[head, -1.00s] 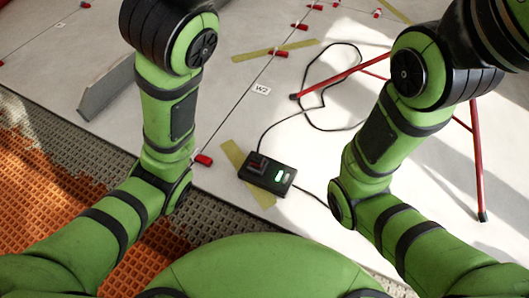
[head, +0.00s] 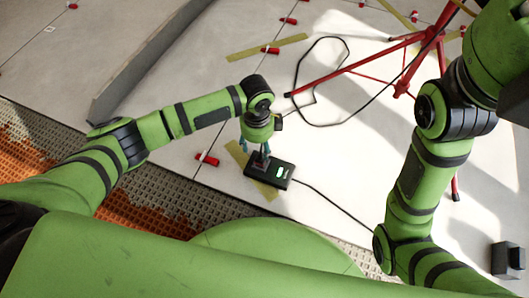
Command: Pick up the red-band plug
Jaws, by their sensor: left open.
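A small black box with a lit green patch (head: 281,172) lies on the pale tiled floor in the lower middle. A dark upright piece (head: 264,168) stands on its left end, mostly hidden by my left gripper. It may be the red-band plug, but I cannot make out a red band. My left gripper (head: 265,152) points down directly over this piece, its thin teal fingers open around or just above it. I cannot tell whether they touch it. My right arm rises along the right side, and its gripper is not in view.
A red tripod (head: 432,38) stands at the upper right, a black cable (head: 298,75) looping beside its leg. Small red pieces (head: 208,159) dot the tile joints. A grey bar (head: 150,62) lies at the upper left. A dark block (head: 507,260) sits at the lower right.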

